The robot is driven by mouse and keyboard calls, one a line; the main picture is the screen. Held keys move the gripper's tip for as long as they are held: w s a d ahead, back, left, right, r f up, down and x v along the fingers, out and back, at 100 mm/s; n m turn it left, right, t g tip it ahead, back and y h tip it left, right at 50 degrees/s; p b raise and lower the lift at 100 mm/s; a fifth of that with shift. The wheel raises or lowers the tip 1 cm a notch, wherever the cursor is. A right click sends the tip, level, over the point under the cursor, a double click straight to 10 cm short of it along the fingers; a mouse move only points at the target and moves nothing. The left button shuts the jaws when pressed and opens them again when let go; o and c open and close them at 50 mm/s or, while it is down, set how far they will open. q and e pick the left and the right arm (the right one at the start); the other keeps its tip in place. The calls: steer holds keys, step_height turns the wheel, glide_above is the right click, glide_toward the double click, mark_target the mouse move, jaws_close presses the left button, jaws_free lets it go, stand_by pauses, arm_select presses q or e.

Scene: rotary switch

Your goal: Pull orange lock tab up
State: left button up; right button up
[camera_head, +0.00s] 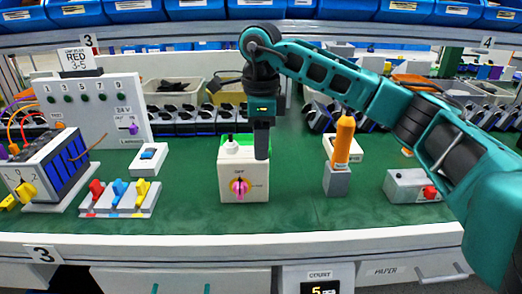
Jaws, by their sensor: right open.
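A cream rotary switch box (232,168) stands on the green bench at the middle of the camera_head view. Its front carries a round pink knob (239,187) with small orange-looking parts around it, too small to tell apart. I cannot clearly pick out the orange lock tab. My right gripper (262,155) comes down from above, its dark fingers at the upper right part of the box and hiding some of its top. The fingers overlap in this view, and I cannot tell whether they touch the box. Nothing shows between them. My left gripper is not in view.
An orange-handled tool (344,140) stands upright in a grey holder (337,181) to the right. A grey box with a red knob (408,186) lies further right. Coloured levers (118,194) are at left. The bench in front is clear.

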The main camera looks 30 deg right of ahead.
steer(key=shift+r+p, duration=2.7)
steer(key=shift+r, duration=0.35)
steer(key=shift+f, duration=0.1)
